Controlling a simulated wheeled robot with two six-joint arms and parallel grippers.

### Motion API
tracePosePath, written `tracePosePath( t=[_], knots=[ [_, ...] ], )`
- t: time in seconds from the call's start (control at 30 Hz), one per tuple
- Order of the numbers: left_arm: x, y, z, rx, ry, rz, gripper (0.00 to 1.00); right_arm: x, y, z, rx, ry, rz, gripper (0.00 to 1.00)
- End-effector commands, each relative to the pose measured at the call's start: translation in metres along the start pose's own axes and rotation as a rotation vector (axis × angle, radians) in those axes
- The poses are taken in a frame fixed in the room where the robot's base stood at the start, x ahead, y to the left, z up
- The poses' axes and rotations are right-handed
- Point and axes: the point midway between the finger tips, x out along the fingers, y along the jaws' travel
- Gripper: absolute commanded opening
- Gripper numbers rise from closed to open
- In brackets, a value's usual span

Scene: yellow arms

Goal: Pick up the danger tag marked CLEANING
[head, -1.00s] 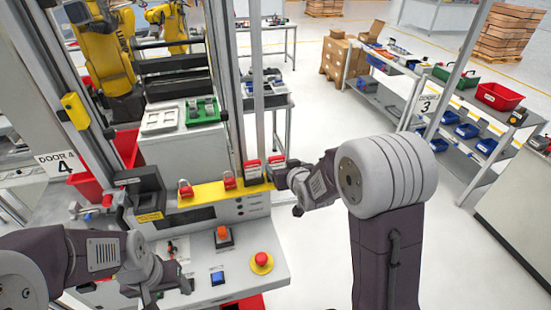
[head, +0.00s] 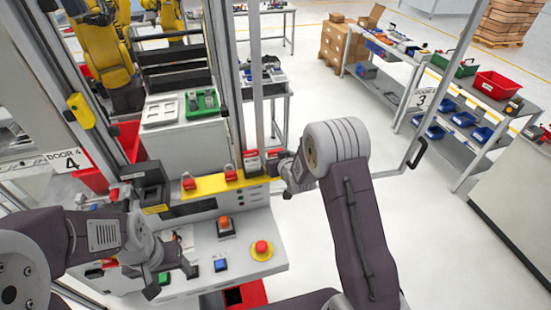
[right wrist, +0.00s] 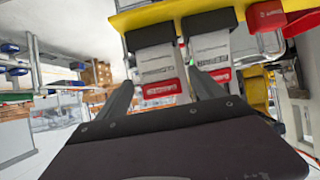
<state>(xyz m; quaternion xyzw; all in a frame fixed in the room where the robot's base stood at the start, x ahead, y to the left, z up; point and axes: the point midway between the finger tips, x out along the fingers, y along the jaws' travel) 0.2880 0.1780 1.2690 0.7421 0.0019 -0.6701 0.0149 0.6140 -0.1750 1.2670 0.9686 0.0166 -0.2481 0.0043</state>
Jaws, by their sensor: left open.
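Two white danger tags with red bands are side by side against the yellow bar (right wrist: 160,15). One (right wrist: 160,70) is at the left in the right wrist view, the other (right wrist: 212,55) right of it. Their lettering is too blurred to read, so I cannot tell which says CLEANING. My right gripper (right wrist: 158,90) is open, its fingers on either side of the left tag in that view; contact is unclear. In the head view my right gripper (head: 285,165) is beside the tags at the bar's right end. My left gripper (head: 172,270) is open and empty over the console's lower left.
The console (head: 255,225) carries an orange switch (head: 225,225), a red emergency button (head: 261,247) and a blue button (head: 221,265). A metal upright (head: 258,110) stands behind the tags. Floor right of the console is clear.

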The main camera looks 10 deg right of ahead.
Motion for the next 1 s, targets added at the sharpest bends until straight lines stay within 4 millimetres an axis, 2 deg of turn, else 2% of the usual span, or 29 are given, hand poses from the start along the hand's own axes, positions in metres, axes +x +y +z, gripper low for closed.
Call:
tracePosePath(
  t=[0.03, 0.2, 0.23, 0.57, 0.77, 0.83, 1.0],
  knots=[
    [0.000, 0.000, 0.000, 0.000, 0.000, 0.000, 0.65, 0.000, 0.000, 0.000, 0.000, 0.000, 0.000, 0.67],
    [0.000, 0.000, 0.000, 0.000, 0.000, 0.000, 0.65, 0.000, 0.000, 0.000, 0.000, 0.000, 0.000, 0.20],
    [0.000, 0.000, 0.000, 0.000, 0.000, 0.000, 0.65, 0.000, 0.000, 0.000, 0.000, 0.000, 0.000, 0.14],
    [0.004, 0.000, 0.000, 0.000, 0.000, 0.000, 0.65, -0.002, 0.000, -0.004, 0.000, 0.004, 0.000, 0.13],
    [0.021, 0.000, 0.002, 0.000, 0.000, 0.000, 0.65, -0.013, 0.000, -0.025, -0.001, 0.008, 0.000, 0.13],
    [0.029, -0.001, 0.003, 0.000, 0.000, 0.000, 0.65, -0.020, 0.000, -0.036, -0.001, 0.009, 0.000, 0.13],
    [0.047, -0.001, 0.005, 0.000, 0.000, 0.000, 0.65, -0.066, -0.001, -0.035, 0.000, 0.008, 0.000, 0.13]
  ],
)
